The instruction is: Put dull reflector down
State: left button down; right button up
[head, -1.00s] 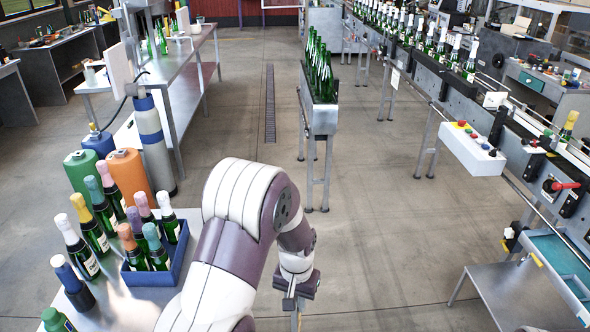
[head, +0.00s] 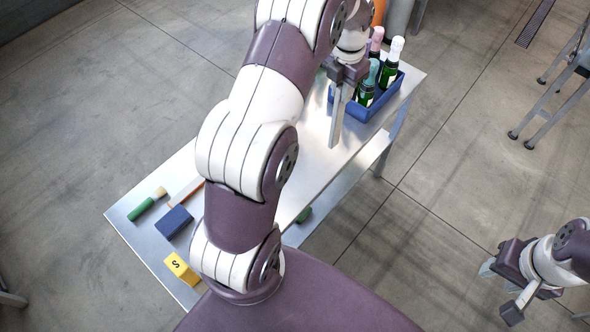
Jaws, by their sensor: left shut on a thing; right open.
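My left gripper (head: 346,74) is over the metal table, just left of the blue crate, and is shut. A long, narrow grey piece (head: 337,122) hangs down from it; it appears to be the dull reflector seen nearly edge-on. Its lower end is over the bare tabletop, and I cannot tell whether it touches. My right gripper (head: 500,290) is open and empty over the floor at the lower right, apart from the table.
The metal table (head: 318,160) has bare room below the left gripper. The blue crate (head: 366,112) holds several foil-topped bottles. A green-handled tool (head: 141,209), a blue block (head: 174,222) and a yellow block (head: 181,269) lie at its left end. My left arm hides the middle.

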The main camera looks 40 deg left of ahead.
pick_arm(q)
jog(key=shift+s+a+n, duration=0.25)
jog(key=shift+a+n, duration=0.1)
jog(key=shift+n, duration=0.05)
jog(key=s+a+f+p, duration=0.6)
jog(key=s+f, duration=0.2)
jog(key=f, duration=0.3)
jog(key=shift+s+a, duration=0.3)
jog(key=shift+s, duration=0.1)
jog(key=c, duration=1)
grip_release()
jog(key=shift+r, duration=0.1)
